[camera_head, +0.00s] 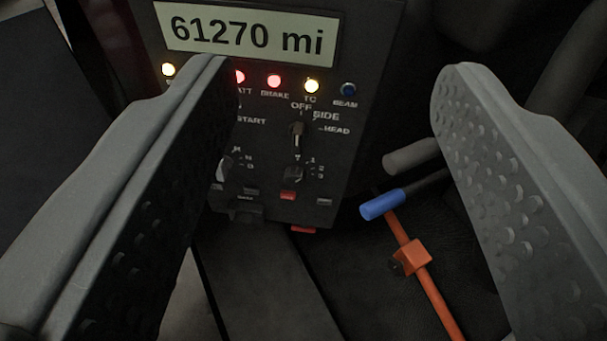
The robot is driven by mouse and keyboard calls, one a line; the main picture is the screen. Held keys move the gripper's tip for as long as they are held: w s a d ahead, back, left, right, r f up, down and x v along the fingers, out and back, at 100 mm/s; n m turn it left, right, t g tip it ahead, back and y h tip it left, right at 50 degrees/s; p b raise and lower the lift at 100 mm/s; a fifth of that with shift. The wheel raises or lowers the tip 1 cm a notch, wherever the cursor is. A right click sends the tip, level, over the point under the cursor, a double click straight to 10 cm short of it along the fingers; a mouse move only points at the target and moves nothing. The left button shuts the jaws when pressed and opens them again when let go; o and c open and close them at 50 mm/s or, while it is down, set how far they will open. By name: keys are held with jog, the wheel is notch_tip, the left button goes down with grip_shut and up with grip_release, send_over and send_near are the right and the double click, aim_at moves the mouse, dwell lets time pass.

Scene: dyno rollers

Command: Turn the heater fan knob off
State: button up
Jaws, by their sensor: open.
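The dark control panel (345,150) stands ahead of my gripper (335,72). A small knob (294,173) at its lower right has tiny markings, one like "1"; it may be the heater fan knob, but its label is too small to read. Another small knob (224,168) at the lower left is partly beside my left finger. Above, a light knob (298,136) has the labels OFF, SIDE and HEAD and points about upward. My gripper is open and empty, its two grey fingers wide apart, and touches no knob. The left finger hides the panel's left part.
A display (250,34) reads 61270 mi, above a row of lamps, red and pale yellow ones lit. Small rocker switches (288,196) sit below the knobs. An orange lever (426,285) with a blue part (382,204) and a grey rod (410,157) lie right of the panel.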

jog(key=w+a+f, duration=0.1)
jog(key=w+f, duration=0.2)
jog(key=f, duration=0.5)
jog(key=w+f, duration=0.2)
jog(key=f, duration=0.6)
jog(key=m+t+p, duration=0.1)
jog(key=t, duration=0.1)
send_near(295, 183)
jog(key=shift+w+a+f+b, duration=0.1)
jog(key=shift+w+b, duration=0.65)
jog(key=shift+w, duration=0.8)
jog(key=shift+w+a+f+b, duration=0.15)
jog(key=shift+w+b, duration=0.6)
jog(key=shift+w, duration=0.85)
jog(key=shift+w+r, duration=0.25)
jog(key=shift+w, duration=0.7)
jog(key=shift+c, duration=0.3)
